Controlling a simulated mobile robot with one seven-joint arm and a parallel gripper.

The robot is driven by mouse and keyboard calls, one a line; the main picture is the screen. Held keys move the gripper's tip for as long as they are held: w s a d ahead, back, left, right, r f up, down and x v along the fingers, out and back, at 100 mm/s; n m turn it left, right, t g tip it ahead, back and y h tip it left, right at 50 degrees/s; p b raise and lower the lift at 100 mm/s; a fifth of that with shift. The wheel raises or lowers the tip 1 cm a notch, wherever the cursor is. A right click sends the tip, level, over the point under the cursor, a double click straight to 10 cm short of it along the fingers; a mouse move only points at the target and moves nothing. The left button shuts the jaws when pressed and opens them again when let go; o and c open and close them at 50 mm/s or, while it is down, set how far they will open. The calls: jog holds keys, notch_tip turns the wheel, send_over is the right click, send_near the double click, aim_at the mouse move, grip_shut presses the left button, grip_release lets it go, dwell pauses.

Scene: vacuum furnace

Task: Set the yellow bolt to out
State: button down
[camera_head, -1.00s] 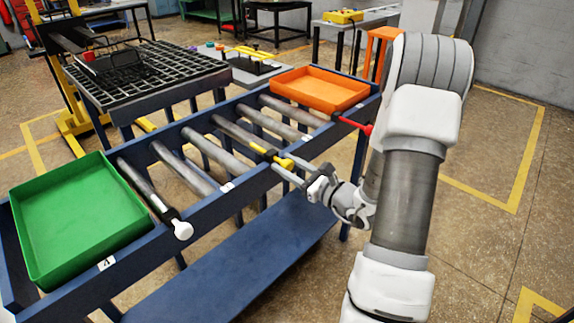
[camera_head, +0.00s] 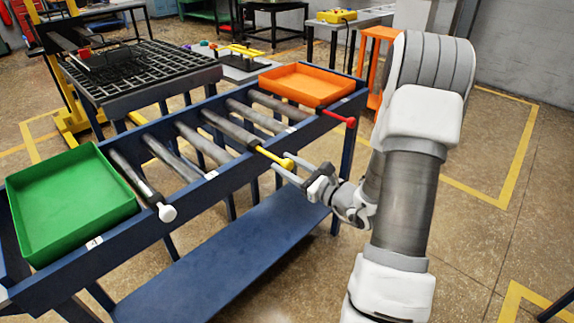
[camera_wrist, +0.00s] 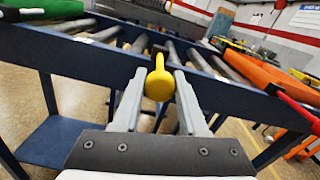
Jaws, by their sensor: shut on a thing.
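The yellow bolt (camera_head: 273,156) is a rod with a rounded yellow knob at the front rail of the blue roller table. A length of its yellow rod shows between the rail and the knob in the head view. My gripper (camera_head: 283,163) is at the knob, its two fingers shut on it from the front. In the wrist view the yellow knob (camera_wrist: 160,83) sits between the grey fingers, with the yellow stem rising behind it towards the rail.
A white-knobbed bolt (camera_head: 167,212) is to the left and a red-knobbed bolt (camera_head: 349,121) to the right on the same rail. A green tray (camera_head: 70,205) and an orange tray (camera_head: 313,85) sit at the table's ends. Floor in front is open.

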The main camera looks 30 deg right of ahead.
jog(key=shift+s+d+f, duration=0.1)
jog(key=shift+s+f, duration=0.05)
jog(key=shift+s, duration=0.05)
jog(key=shift+c, duration=2.2)
grip_release()
jog(key=shift+s, duration=0.15)
jog(key=p+v, duration=0.1)
jog(key=v, duration=1.6)
jog(key=shift+r, duration=0.2)
